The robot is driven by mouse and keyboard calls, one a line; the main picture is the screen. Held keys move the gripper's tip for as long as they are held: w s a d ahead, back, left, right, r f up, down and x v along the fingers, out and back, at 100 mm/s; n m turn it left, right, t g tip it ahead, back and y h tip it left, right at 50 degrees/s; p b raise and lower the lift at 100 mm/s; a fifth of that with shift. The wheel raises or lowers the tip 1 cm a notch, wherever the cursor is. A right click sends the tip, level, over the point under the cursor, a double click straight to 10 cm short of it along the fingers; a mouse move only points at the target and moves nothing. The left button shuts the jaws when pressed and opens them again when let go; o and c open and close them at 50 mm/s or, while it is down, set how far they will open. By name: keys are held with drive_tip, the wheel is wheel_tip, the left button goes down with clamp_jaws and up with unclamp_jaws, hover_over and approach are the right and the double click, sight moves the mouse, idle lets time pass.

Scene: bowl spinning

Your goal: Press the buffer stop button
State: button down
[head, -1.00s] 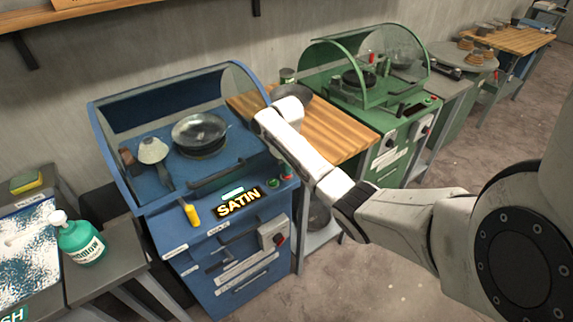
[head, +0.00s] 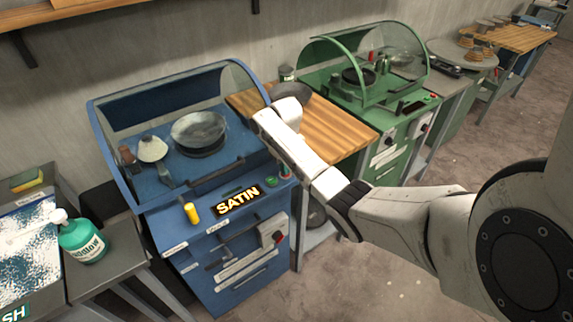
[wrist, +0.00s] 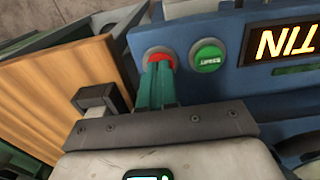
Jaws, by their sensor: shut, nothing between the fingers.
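The blue buffer machine (head: 165,215) has a lit SATIN sign (head: 238,201) on its front ledge. Right of the sign is a round green button (head: 271,182), also in the wrist view (wrist: 208,55). Beside it in the wrist view is a red button (wrist: 160,55) in a pale ring, partly covered by my teal fingers. My gripper (wrist: 159,72) is shut and empty, its tips over the red button. In the head view my gripper (head: 286,170) is at the ledge's right end, largely hiding that button. I cannot tell whether the tips touch it.
A metal bowl (head: 198,129) sits tilted under the blue machine's clear hood. A wooden bench (head: 335,133) and a green machine (head: 400,115) stand to the right. A teal bottle (head: 82,242) stands at left.

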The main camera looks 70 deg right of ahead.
wheel_tip(320, 180, up, 14)
drive_tip(key=shift+p, duration=0.35)
idle(0.9)
drive_tip(key=a+f+n+b, duration=0.1)
drive_tip(key=a+f, duration=0.4)
drive_tip(key=a, duration=0.4)
drive_tip(key=s+a+f+n+t, duration=0.1)
drive_tip(key=a+f, duration=0.4)
drive_tip(key=a, duration=0.3)
drive_tip(key=a+f+n+b, duration=0.1)
drive_tip(key=a+f, duration=0.3)
drive_tip(key=a, duration=0.5)
drive_tip(key=s+a+f+n, duration=0.1)
drive_tip(key=s+a, duration=0.3)
drive_tip(key=s, duration=0.5)
drive_tip(key=s+a+f+n+b, duration=0.1)
drive_tip(key=s+a, duration=0.4)
drive_tip(key=s, duration=0.4)
drive_tip(key=shift+a+f+b, duration=0.15)
drive_tip(key=shift+f+b, duration=0.15)
drive_tip(key=shift+f, duration=0.05)
idle(1.4)
